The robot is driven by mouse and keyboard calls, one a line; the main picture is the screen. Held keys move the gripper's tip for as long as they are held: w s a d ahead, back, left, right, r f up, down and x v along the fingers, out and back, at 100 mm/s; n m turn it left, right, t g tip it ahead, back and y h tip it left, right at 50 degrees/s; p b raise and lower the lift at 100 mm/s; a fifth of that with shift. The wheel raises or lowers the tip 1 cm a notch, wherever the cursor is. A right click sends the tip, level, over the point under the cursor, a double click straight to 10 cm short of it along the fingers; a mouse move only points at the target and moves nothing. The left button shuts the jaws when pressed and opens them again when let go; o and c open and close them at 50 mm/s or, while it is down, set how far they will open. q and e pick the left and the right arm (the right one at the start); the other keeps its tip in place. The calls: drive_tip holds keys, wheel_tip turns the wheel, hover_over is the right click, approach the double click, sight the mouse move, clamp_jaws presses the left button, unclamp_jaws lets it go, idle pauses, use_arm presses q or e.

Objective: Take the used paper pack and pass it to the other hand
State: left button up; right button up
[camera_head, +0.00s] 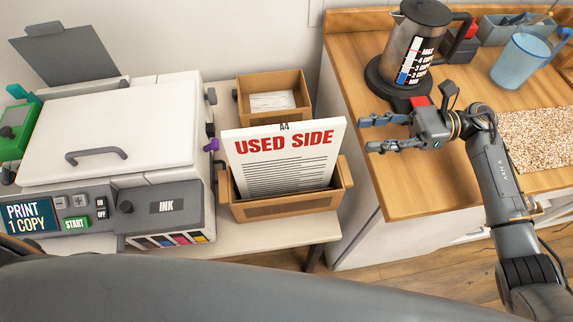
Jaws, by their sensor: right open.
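The used paper pack (285,160) is a white stack with red "USED SIDE" lettering and grey printed lines. It stands tilted in a brown wooden tray (290,207) at the centre, its lower edge hidden by the tray's front wall. My right gripper (366,134) is open and empty, its fingers pointing left toward the pack. It is to the right of the pack and apart from it, in front of the kettle in the picture. My left gripper is not in view.
A printer (110,130) with a lid handle and control panel stands left of the tray. A smaller wooden box (273,82) with paper sits behind. On the wooden counter (400,190) are a kettle (412,45), a blue mug (520,60) and a speckled mat (540,137).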

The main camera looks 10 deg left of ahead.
drive_tip(key=p, duration=0.3)
approach(306, 142)
drive_tip(key=a, duration=0.2)
drive_tip(key=a+f, duration=0.1)
drive_tip(key=shift+s+a, duration=0.3)
drive_tip(key=shift+a, duration=0.1)
drive_tip(key=shift+s+a, duration=0.1)
drive_tip(key=shift+a, duration=0.2)
drive_tip(key=shift+s+a+p, duration=0.1)
drive_tip(key=shift+a+p, duration=0.4)
drive_tip(key=shift+p, duration=0.15)
drive_tip(key=p+x, duration=0.2)
drive_tip(key=x, duration=0.1)
drive_tip(key=shift+s+a+r, duration=0.1)
drive_tip(key=shift+a, duration=0.2)
drive_tip(key=shift+s+a, duration=0.1)
drive_tip(key=shift+a, duration=0.35)
drive_tip(key=shift+f, duration=0.2)
clamp_jaws()
